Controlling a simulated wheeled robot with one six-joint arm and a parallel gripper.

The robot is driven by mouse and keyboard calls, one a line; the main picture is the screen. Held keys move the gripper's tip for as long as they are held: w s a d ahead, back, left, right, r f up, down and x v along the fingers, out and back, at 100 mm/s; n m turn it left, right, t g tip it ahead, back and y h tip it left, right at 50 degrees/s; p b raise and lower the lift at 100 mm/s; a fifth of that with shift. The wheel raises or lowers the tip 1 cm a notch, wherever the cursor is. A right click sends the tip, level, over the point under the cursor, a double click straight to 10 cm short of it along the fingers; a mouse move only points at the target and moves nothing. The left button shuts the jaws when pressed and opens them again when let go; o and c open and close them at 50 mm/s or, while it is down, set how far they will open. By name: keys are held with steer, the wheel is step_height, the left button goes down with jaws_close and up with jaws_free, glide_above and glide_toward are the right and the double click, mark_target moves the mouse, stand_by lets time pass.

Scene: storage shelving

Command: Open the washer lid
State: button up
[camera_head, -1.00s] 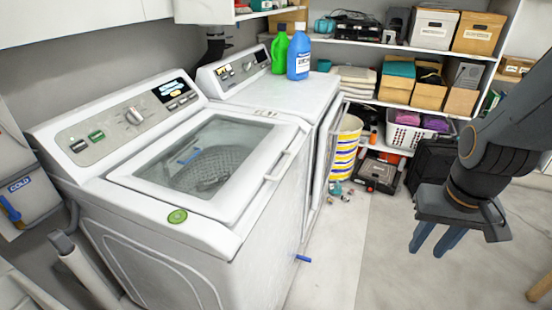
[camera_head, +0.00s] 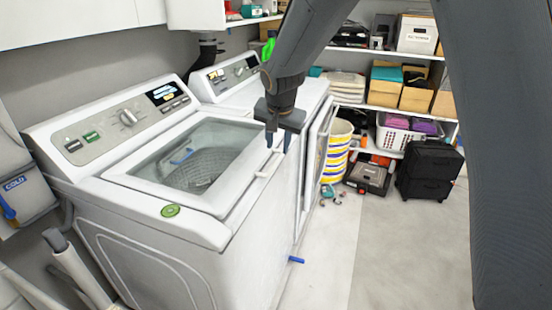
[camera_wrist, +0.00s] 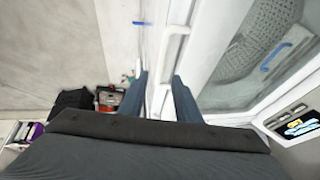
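The washer (camera_head: 175,235) stands at left with its glass lid (camera_head: 200,158) shut flat on top. The drum and a blue piece show through the glass. A white lid handle (camera_head: 264,170) runs along the lid's right edge. My gripper (camera_head: 278,142) points down above the handle's far part. Contact with the handle cannot be told.
A second white machine (camera_head: 240,92) with its front door (camera_head: 319,150) ajar stands behind the washer. A yellow-striped bin (camera_head: 336,152), a toolbox (camera_head: 367,177) and a black case (camera_head: 429,170) stand beyond. Shelves hold boxes. The floor right of the washer is mostly clear.

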mark_target(276, 161)
steer(key=shift+p+x, duration=1)
steer(key=shift+x, duration=2.85)
jaws_close()
